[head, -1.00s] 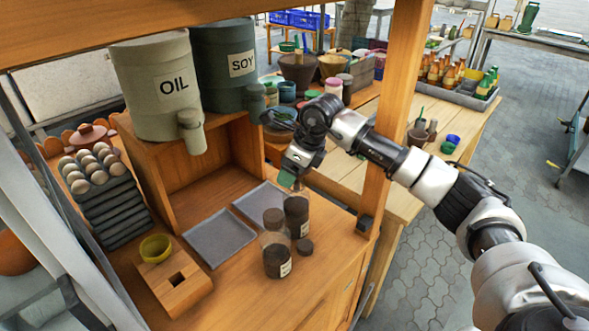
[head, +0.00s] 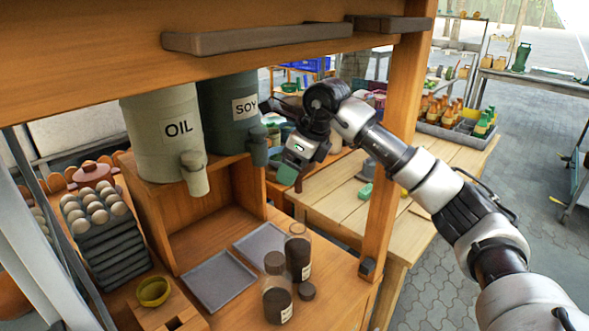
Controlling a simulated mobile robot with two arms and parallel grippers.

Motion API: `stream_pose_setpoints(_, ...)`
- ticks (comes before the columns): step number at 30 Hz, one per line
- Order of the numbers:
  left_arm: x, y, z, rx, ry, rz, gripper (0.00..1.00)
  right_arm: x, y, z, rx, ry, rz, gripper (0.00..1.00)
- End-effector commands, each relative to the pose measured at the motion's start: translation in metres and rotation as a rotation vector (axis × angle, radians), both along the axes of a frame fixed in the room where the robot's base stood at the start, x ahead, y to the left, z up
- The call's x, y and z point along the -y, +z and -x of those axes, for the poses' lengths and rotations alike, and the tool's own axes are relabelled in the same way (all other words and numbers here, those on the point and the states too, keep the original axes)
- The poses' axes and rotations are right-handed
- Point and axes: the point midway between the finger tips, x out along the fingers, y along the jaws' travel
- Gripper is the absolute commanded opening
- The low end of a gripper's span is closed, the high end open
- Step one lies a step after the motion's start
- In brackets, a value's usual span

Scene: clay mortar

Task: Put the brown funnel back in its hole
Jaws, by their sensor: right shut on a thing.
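My right gripper (head: 293,182) comes in from the right, past the wooden post, and hangs above the back edge of the counter. It is shut on a small green thing (head: 286,174), mostly hidden by the fingers. I cannot make out a brown funnel for certain. A wooden block (head: 150,318) with a square hole (head: 175,323) stands at the counter's front left, partly cut off by the picture's lower edge. A yellow bowl-shaped piece (head: 153,291) sits on this block, beside the hole. My left gripper is not in view.
Two dark jars (head: 277,303) (head: 298,256) and grey trays (head: 218,280) stand on the counter. Oil (head: 160,135) and soy (head: 232,115) containers sit on the wooden shelf. Eggs on stacked trays (head: 108,245) are at left. The wooden post (head: 397,150) and top beam frame the opening.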

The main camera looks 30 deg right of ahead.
Motion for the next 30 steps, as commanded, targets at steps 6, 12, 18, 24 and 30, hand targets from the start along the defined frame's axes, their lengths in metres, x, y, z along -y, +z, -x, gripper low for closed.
stream_pose_setpoints(6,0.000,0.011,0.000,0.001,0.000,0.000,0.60,0.000,0.013,0.000,0.000,0.000,0.000,0.51)
stream_pose_setpoints(12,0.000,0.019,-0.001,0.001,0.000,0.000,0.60,0.000,0.023,0.000,0.001,0.000,-0.001,0.51)
stream_pose_setpoints(18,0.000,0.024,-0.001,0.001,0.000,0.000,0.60,0.000,0.030,0.000,0.001,0.000,-0.001,0.51)
stream_pose_setpoints(24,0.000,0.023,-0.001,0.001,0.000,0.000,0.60,0.000,0.030,0.000,0.000,0.000,0.000,0.51)
stream_pose_setpoints(30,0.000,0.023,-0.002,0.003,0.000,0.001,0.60,-0.005,0.023,0.004,-0.003,0.069,0.001,0.51)
